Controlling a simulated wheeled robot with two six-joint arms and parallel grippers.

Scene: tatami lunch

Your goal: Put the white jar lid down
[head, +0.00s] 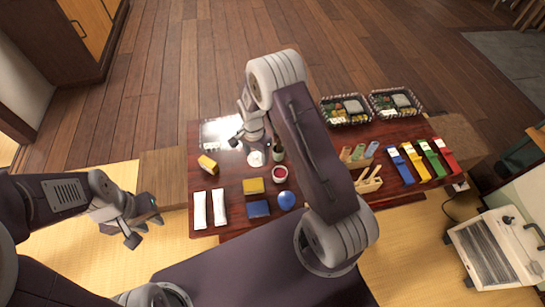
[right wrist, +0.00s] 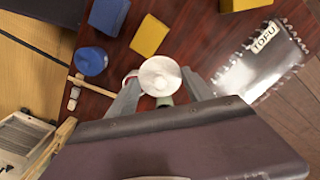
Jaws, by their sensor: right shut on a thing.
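The white jar lid (head: 256,159) is a pale round disc near the middle of the dark red table (head: 232,232). In the right wrist view the lid (right wrist: 160,76) sits between the fingertips of my right gripper (right wrist: 162,84), which is shut on it. In the head view my right gripper (head: 251,146) reaches down to the lid from above. An open jar with red contents (head: 280,173) stands to the right of the lid. I cannot tell whether the lid touches the table. My left gripper (head: 143,222) is open and empty, left of the table.
A dark green bottle (head: 279,152) stands close to the lid. Two filled baskets (head: 346,120) stand at the back right.

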